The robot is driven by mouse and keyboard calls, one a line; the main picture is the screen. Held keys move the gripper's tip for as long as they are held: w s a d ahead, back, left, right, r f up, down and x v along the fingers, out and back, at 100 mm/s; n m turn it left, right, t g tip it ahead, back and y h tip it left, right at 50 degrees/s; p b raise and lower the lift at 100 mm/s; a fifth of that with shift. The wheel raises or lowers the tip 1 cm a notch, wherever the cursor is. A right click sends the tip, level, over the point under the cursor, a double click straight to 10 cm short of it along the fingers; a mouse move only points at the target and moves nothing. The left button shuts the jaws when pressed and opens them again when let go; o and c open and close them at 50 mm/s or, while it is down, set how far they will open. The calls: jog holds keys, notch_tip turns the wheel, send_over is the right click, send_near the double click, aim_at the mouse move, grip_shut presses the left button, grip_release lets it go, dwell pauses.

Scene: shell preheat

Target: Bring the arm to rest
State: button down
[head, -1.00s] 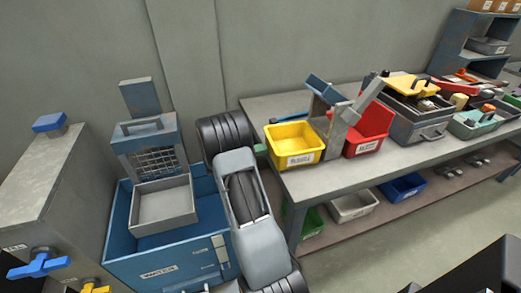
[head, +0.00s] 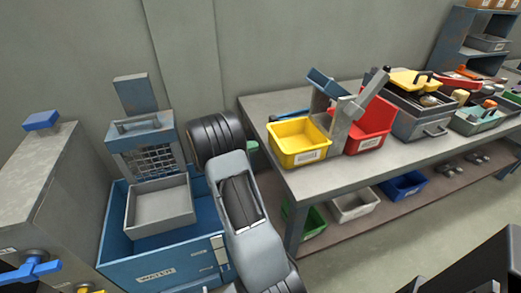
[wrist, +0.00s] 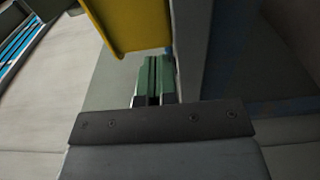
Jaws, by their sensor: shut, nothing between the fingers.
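My gripper (wrist: 155,80) shows in the wrist view with its green fingers shut together and nothing between them. A small green part of my gripper (head: 252,147) also shows in the head view, at the left edge of the workbench (head: 270,107); my arm hides most of the rest. My arm is raised, its grey link standing between the blue water tank (head: 160,262) and the bench. In the wrist view the yellow bin (wrist: 130,22) lies just beyond the fingertips. It sits on the bench's near left corner in the head view (head: 298,143).
A red bin (head: 370,128), a grey upright stand (head: 340,125) and a dark grill-like box (head: 420,122) stand on the bench. A grey tray (head: 160,208) sits in the tank. A grey cabinet with a blue valve (head: 30,268) is at left.

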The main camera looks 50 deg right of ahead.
jog(key=v, duration=0.8)
jog(key=shift+a, duration=0.35)
jog(key=shift+r, duration=0.15)
notch_tip(320, 180, down, 5)
jog(key=s+a+n+y, duration=0.2)
jog(key=s+n+y, duration=0.1)
jog(key=y, duration=0.1)
jog(key=s+a+r+n+t+y+p, duration=0.2)
jog(key=s+a+r+y+p, duration=0.1)
jog(key=s+a+y+p, duration=0.25)
jog(key=s+a+r+t+y+p, duration=0.2)
jog(key=a+r+t+y+p, duration=0.1)
jog(key=a+r, duration=0.5)
jog(key=s+a+r+t+y+p, duration=0.3)
jog(key=a+r+t+p, duration=0.3)
jog(key=r, duration=0.8)
jog(key=a+y, duration=0.1)
jog(key=a, duration=0.1)
jog(key=shift+s+a+r+p, duration=0.35)
jog(key=shift+p, duration=0.05)
jog(key=shift+d, duration=0.1)
